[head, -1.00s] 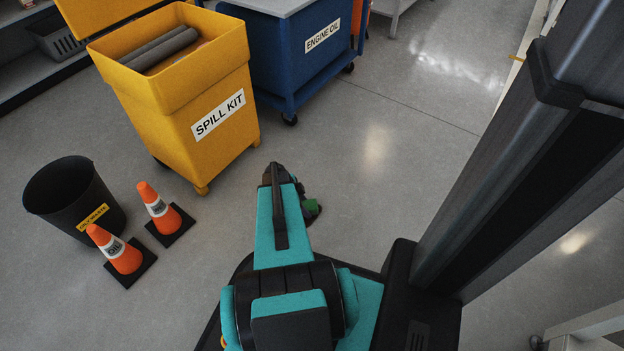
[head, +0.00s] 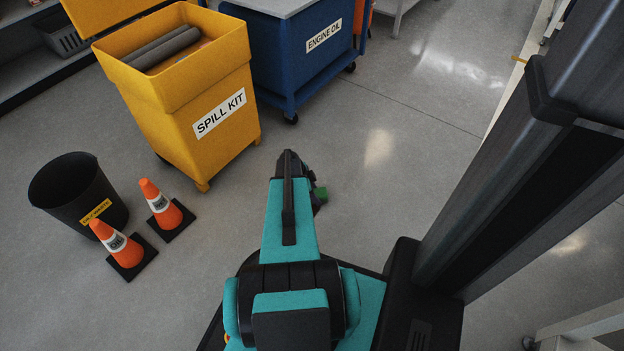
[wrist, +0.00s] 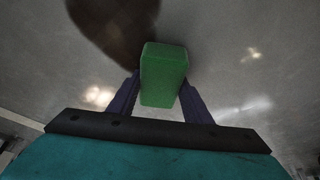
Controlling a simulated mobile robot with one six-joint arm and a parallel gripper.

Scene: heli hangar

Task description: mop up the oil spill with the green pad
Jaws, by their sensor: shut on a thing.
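The green pad (wrist: 163,75) is held between the two fingers of my gripper (wrist: 160,95), which is shut on it. In the head view only a small part of the green pad (head: 320,194) shows beside my arm. A dark brown oil spill (wrist: 115,25) lies on the floor at the top of the wrist view, just beyond and left of the pad. The pad overlaps its edge in the picture; I cannot tell whether it touches the floor. In the head view my arm hides the spill.
A yellow spill kit bin (head: 185,110) holding grey rolls stands ahead left. A blue engine oil cart (head: 290,60) is behind it. A black waste bin (head: 75,195) and two orange cones (head: 160,205) stand at left. Floor to the right of my arm is clear.

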